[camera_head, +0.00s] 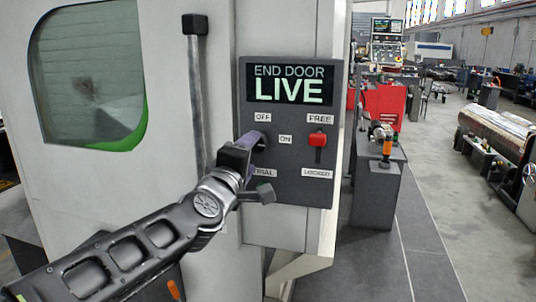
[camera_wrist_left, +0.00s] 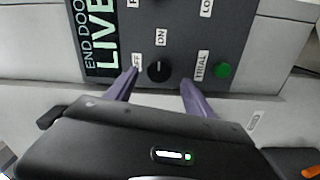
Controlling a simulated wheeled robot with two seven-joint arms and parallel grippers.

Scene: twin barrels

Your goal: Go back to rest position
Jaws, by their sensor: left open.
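A dark control panel (camera_head: 290,180) on the grey machine has a display (camera_head: 290,86) reading "END DOOR LIVE". My left gripper (camera_head: 257,140) is at the panel's left side, with purple fingers. In the left wrist view my open left gripper (camera_wrist_left: 158,80) has its fingers apart on either side of a black round knob (camera_wrist_left: 159,71). The knob lies between the OFF, ON and TRIAL labels; contact cannot be told. A red switch (camera_head: 318,140) sits just below the FREE label, above LOCKED. My right gripper is not in view.
A green button (camera_wrist_left: 222,70) is beside the TRIAL label, near one finger. A vertical bar handle (camera_head: 196,90) stands left of the panel, close to my arm. A grey cabinet (camera_head: 373,195) stands to the right, with open floor beyond it.

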